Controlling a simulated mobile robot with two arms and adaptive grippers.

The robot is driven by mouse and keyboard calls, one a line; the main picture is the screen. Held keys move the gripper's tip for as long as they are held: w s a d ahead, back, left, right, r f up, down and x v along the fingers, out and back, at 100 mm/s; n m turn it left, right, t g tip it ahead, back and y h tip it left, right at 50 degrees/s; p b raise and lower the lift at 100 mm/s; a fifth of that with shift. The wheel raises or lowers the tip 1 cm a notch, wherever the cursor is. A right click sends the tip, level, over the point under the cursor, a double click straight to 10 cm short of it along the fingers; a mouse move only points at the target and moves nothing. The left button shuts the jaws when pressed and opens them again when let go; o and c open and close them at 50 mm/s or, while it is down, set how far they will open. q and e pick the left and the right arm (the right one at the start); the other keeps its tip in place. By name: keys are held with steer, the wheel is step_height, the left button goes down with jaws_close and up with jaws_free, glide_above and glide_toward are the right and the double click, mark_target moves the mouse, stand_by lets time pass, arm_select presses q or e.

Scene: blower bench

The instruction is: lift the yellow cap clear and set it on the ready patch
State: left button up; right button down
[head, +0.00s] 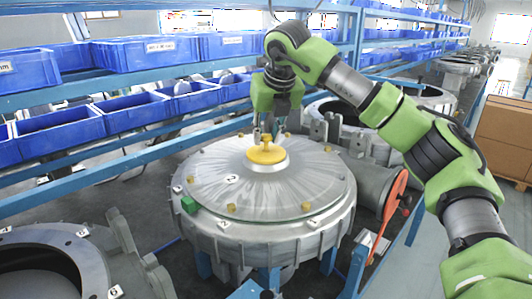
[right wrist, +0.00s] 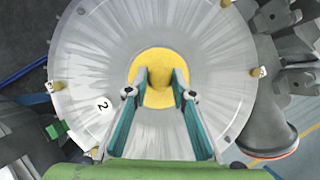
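The yellow cap (head: 266,154) is a round disc with a raised knob, sitting at the centre of the round grey metal lid (head: 313,183). In the right wrist view, the cap (right wrist: 160,101) lies straight ahead of my right gripper. My right gripper (head: 266,134) points down right over the cap. In the right wrist view, its two fingers (right wrist: 160,80) stand apart, one on each side of the knob, closer to it on the right. I cannot tell whether they touch it. My left gripper is not in view. I cannot make out a ready patch.
Small yellow bolts and a green block (head: 189,204) sit around the lid's rim. An orange-red wheel (head: 392,204) stands at the housing's right. Blue bins (head: 146,50) on rails run behind. Another open housing (head: 50,262) is at lower left; cardboard boxes (head: 503,138) stand at right.

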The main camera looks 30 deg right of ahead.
mark_target(267, 137)
steer(key=shift+r+p, duration=0.5)
steer(key=shift+r, duration=0.25)
stand_by(0.4)
steer(key=shift+r+p, duration=1.2)
steer(key=shift+r, duration=0.3)
